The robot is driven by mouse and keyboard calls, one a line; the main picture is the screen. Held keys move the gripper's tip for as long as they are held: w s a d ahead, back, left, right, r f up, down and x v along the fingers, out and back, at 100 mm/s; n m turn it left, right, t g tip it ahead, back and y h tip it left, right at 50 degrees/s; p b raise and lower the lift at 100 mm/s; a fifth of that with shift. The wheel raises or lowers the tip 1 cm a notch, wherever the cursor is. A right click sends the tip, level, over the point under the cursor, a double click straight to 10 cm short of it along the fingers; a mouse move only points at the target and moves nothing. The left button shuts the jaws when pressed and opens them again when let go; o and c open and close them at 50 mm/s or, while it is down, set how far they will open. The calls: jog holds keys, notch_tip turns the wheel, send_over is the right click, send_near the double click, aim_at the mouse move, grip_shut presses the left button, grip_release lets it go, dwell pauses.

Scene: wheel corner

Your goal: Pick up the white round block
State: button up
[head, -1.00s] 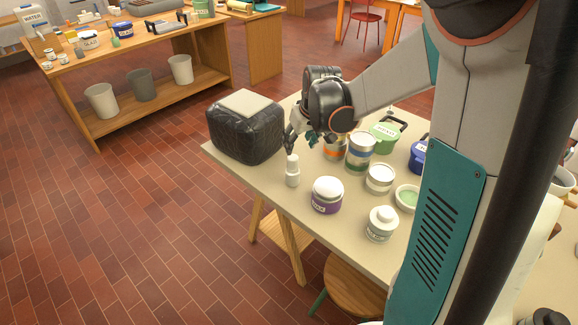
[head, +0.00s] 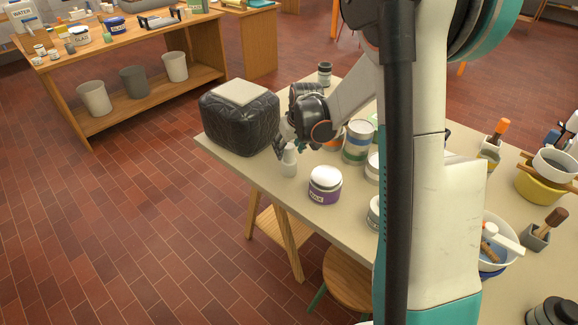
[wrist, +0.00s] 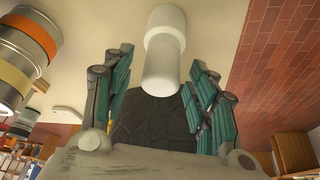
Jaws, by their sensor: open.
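A small white stepped cylinder (head: 289,168), which I take as the white round block, stands upright on the table near its left edge. A narrower round part sits above a wider part; I cannot tell if they are one piece. In the wrist view the white cylinder (wrist: 163,62) shows between the teal-padded fingers of my gripper (wrist: 162,72). The fingers are spread, with a gap on both sides of it. In the head view my gripper (head: 283,146) is beside the cylinder's top, partly behind it. Contact does not show.
A black quilted box (head: 238,122) stands close behind and left. A purple-labelled jar (head: 325,187) stands just right in front. Striped cans (head: 357,143) are to the right. The table's left edge is near, with open floor beyond.

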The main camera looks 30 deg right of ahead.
jog(key=shift+f, duration=0.15)
grip_shut()
notch_tip(320, 180, up, 20)
jog(key=p, duration=0.6)
jog(key=shift+p, duration=0.4)
jog(key=c, duration=1)
grip_release()
jog(key=shift+c, duration=0.2)
grip_shut()
